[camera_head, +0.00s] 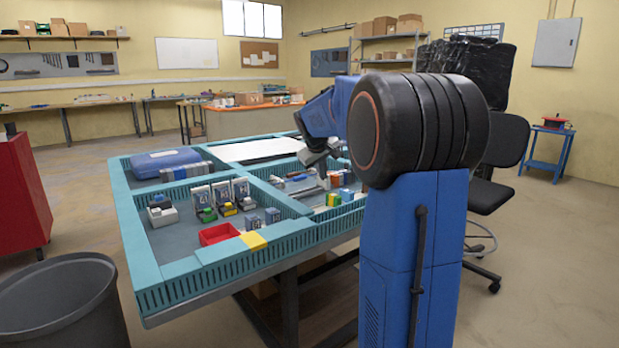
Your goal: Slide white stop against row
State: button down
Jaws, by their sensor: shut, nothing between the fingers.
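A teal-rimmed worktable (130,228) is divided into compartments. In the right compartment, a row of small green, yellow, white and blue blocks (340,198) stands near the front rim. A white block (162,214) sits at the left of the front left compartment. I cannot tell which white piece is the stop. My gripper (322,158) is over the back of the right compartment, small and partly hidden by my arm. It is shut and empty, apart from the blocks.
A blue case (166,162) lies in the back left compartment. The front left compartment holds a red tray (218,233), a yellow block (253,241) at the rim, and several small upright cards. A flat white panel (258,150) lies at the back. Grey tool-like items (305,191) lie left of the blocks.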

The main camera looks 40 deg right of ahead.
jog(key=shift+d, duration=1.2)
jog(key=shift+r, duration=0.1)
jog(key=v, duration=1)
